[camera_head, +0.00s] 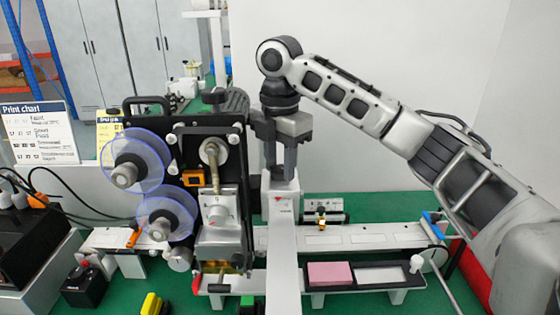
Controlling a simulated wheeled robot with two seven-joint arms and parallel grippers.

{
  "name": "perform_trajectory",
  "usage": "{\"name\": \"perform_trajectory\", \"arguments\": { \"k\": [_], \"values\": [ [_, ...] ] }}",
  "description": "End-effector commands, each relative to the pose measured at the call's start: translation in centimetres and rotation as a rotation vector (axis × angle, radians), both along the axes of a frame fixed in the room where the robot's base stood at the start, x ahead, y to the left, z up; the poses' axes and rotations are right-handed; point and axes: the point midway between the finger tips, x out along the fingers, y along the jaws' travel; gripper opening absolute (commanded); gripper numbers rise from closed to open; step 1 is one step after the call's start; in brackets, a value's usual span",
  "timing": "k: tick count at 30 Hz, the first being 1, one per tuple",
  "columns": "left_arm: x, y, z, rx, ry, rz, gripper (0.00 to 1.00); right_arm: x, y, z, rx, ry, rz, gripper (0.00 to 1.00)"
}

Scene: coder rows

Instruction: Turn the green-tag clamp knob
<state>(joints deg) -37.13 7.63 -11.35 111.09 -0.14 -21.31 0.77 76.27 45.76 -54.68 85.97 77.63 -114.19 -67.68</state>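A small bright green tag (247,301) shows low in the head view, right of the machine's front foot. A red tag (196,284) sits to its left. I cannot clearly make out a clamp knob beside the green tag. My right gripper (280,172) points down at the upper end of a white block with a red mark (283,197), well above and behind the green tag. A narrow gap seems to show between its fingers, but their tips meet the block's edge and I cannot tell whether they hold anything. My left gripper is not in view.
A black machine (222,120) with two blue translucent reels (134,160) stands at left centre. A white rail (370,236) runs right across the green table (395,203). A pink block (330,273) lies on a front tray. A long white beam (284,265) runs toward me.

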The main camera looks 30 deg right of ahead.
Motion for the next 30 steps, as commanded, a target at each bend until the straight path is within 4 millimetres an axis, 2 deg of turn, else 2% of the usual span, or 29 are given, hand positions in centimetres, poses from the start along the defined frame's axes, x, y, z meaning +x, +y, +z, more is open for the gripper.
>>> {"name": "perform_trajectory", "arguments": {
  "k": [8, 14, 30],
  "values": [
    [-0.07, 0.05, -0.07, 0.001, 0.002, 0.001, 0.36, 0.0, 0.01, 0.02, 0.001, 0.0, -0.027, 0.12],
    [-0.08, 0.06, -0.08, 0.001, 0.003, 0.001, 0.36, 0.0, 0.01, 0.03, 0.001, 0.0, -0.118, 0.12],
    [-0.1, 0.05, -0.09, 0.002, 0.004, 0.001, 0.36, -0.03, -0.03, 0.02, 0.001, 0.002, -0.604, 0.12]
  ]
}}
